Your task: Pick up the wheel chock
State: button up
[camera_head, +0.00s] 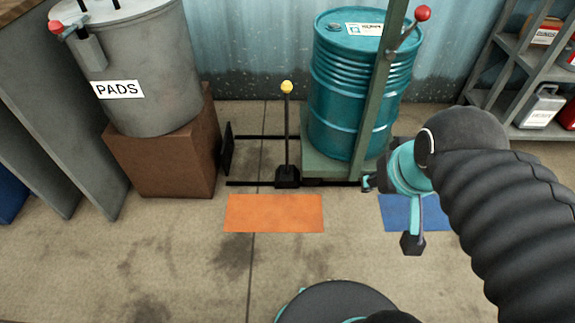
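A black block with a thin upright rod and a yellow knob on top (287,178) stands on the floor rails, just left of the green cart; it looks like the wheel chock. My gripper (391,213) is right of it, in front of the cart. Its two fingers are spread apart, with nothing seen between them. It is clear of the chock in the picture. My arm hides part of the right side of the scene.
A teal drum (345,85) stands on the green cart (327,166) with a red-knobbed lever. Black rails (250,184) end at a stop plate (227,150). Orange (274,213) and blue (432,214) patches mark the floor. A grey PADS bin (160,60) stands left; shelves (540,75) stand right.

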aim_at(286, 175)
jog(key=z, duration=1.45)
jog(key=i, duration=1.2)
jog(key=u, duration=3.7)
